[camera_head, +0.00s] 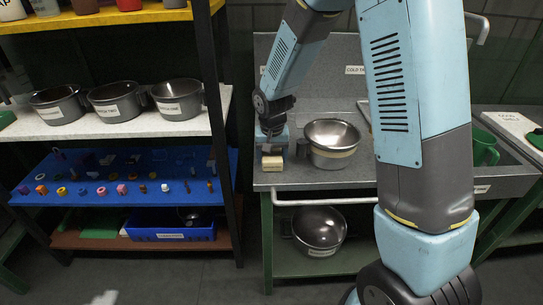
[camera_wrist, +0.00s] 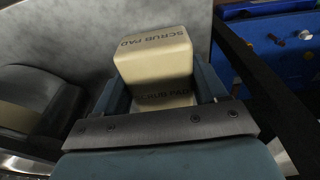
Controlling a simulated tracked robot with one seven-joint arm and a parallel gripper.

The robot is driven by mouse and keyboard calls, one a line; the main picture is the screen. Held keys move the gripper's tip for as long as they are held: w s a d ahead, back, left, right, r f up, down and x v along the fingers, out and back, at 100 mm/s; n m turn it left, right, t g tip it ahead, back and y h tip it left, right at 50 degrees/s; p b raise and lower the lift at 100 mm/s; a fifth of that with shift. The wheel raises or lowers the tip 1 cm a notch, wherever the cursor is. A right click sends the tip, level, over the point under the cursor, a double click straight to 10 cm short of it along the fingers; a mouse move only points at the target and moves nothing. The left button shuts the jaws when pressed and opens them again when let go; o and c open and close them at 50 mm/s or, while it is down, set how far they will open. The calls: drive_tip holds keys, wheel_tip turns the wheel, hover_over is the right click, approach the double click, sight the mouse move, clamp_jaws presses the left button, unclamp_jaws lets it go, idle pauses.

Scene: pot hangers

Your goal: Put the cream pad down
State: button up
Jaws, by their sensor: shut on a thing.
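The cream pad (camera_wrist: 155,62), a block lettered "SCRUB PAD", is between the two fingers of my gripper (camera_wrist: 160,92) in the wrist view. My gripper is shut on it. In the head view my gripper (camera_head: 272,146) points down at the left front of the grey counter (camera_head: 335,180), with the cream pad (camera_head: 272,163) low at its tip. I cannot tell whether the pad touches the counter.
A steel bowl (camera_head: 332,135) stands right of the gripper, with a small dark item between them. Left is a shelf with several labelled pots (camera_head: 117,100) and small coloured pieces on a blue board (camera_head: 70,170). Another bowl (camera_head: 320,228) sits below.

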sight(273, 157)
drive_tip(key=shift+f, duration=0.1)
drive_tip(key=o, duration=1.3)
drive_tip(key=r, duration=0.4)
drive_tip(key=s+r, duration=0.1)
drive_tip(key=r, duration=0.7)
drive_tip(key=shift+s+r, duration=0.15)
drive_tip(key=shift+s, duration=0.1)
drive_tip(key=s+d+r+t, duration=0.2)
drive_tip(key=s+d+r, duration=0.8)
drive_tip(key=d+r, duration=0.2)
drive_tip(key=s+d+r, duration=0.1)
drive_tip(key=s+d, duration=0.1)
drive_tip(key=s, duration=0.2)
drive_tip(key=s+d+r+t, duration=0.1)
drive_tip(key=s+d, duration=0.1)
drive_tip(key=s, duration=0.3)
drive_tip(key=s+d+r+t, duration=0.1)
drive_tip(key=s+d, duration=0.1)
drive_tip(key=s, duration=0.2)
drive_tip(key=shift+s+d+r, duration=0.2)
drive_tip(key=shift+r, duration=0.2)
